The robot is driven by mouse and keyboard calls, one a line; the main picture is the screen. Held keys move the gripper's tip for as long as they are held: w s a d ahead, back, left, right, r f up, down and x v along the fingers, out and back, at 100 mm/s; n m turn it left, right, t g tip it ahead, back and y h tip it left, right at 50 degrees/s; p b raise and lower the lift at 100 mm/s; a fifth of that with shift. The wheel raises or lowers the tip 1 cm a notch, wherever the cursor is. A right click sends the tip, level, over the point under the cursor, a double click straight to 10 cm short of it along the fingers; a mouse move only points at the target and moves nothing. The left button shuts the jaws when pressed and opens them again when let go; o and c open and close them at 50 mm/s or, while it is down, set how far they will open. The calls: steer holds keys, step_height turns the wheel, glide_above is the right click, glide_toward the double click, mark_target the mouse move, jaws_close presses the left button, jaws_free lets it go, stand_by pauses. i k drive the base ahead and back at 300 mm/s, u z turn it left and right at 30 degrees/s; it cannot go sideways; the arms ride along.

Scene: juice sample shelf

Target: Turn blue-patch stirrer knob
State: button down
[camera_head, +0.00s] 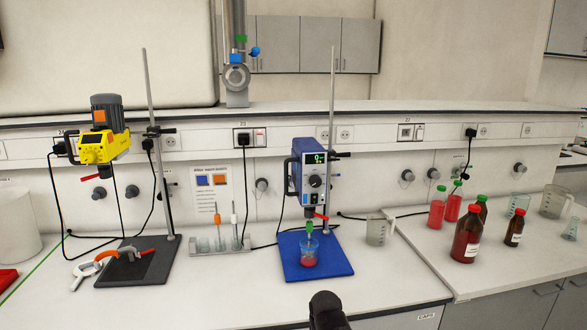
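The blue stirrer (297,178) is clamped to an upright stand rod right of the middle, above a blue mat (342,265). Its front has a lit display (315,158) and, below that, a round dark knob (315,181). The knob's pointer is too small to read. A beaker with red liquid (309,255) stands on the mat under the stirrer. A black rounded part of my gripper (328,312) shows at the bottom edge, in front of the mat and well below the knob. Its fingers are not clear, and nothing is seen touching the knob.
A yellow stirrer (103,145) with an orange patch hangs at left over a dark mat (150,266). A sign (212,190) shows blue and orange patches. A rack (220,245) and a beaker (376,229) flank the blue mat. Bottles (467,237) stand at right. The front counter is clear.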

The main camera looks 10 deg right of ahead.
mark_target(314, 181)
steer(key=k, duration=1.35)
steer(key=z, duration=0.3)
steer(key=i, duration=0.9)
steer(key=u, duration=0.3)
